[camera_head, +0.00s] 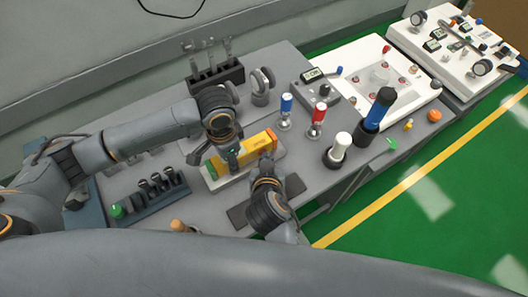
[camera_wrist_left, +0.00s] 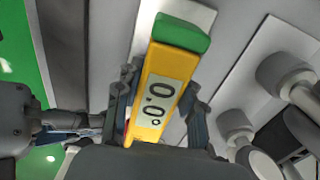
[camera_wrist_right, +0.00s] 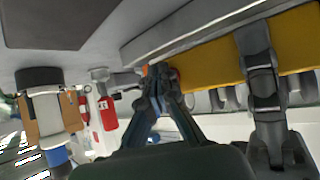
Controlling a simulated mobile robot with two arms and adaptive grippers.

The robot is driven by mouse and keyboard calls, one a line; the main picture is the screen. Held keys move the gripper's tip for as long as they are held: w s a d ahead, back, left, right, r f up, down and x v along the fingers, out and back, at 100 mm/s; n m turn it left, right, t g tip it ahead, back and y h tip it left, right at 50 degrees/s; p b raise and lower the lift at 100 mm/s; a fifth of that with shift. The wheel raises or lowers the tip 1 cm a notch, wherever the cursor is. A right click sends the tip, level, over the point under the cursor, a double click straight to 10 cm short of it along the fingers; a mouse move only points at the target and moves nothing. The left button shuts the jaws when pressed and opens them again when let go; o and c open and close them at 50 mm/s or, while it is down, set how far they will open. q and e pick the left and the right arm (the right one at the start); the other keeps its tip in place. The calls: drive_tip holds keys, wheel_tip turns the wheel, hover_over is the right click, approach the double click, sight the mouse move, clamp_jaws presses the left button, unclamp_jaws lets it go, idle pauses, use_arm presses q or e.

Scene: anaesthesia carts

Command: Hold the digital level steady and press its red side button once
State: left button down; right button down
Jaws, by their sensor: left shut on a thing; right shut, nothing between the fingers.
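The yellow digital level (camera_head: 257,143) with a green end lies on a pale block (camera_head: 216,182) on the bench. My left gripper (camera_head: 232,156) is shut across its body; in the left wrist view the level (camera_wrist_left: 166,88) shows a display reading 0.0°, with a finger on each side. My right gripper (camera_head: 267,166) is shut and empty beside the level's end away from the green cap.
A rack with dark, knobbed pieces (camera_head: 158,188) stands left of the level. Blue-topped (camera_head: 286,104) and red-topped (camera_head: 319,113) tools, a white-topped piece (camera_head: 341,146) and a white panel (camera_head: 350,60) are to the right. A dark mat (camera_head: 239,216) lies at the front edge.

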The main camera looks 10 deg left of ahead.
use_arm(q)
drive_tip(key=shift+s, duration=0.1)
use_arm(e)
drive_tip(key=shift+s+d, duration=0.65)
drive_tip(key=shift+s, duration=0.15)
drive_tip(key=shift+s+d, duration=1.6)
drive_tip(key=shift+s, duration=0.3)
drive_tip(key=shift+r, duration=0.1)
use_arm(q)
drive_tip(key=c, duration=0.7)
unclamp_jaws()
drive_tip(key=shift+c, duration=0.2)
drive_tip(key=shift+r, duration=0.1)
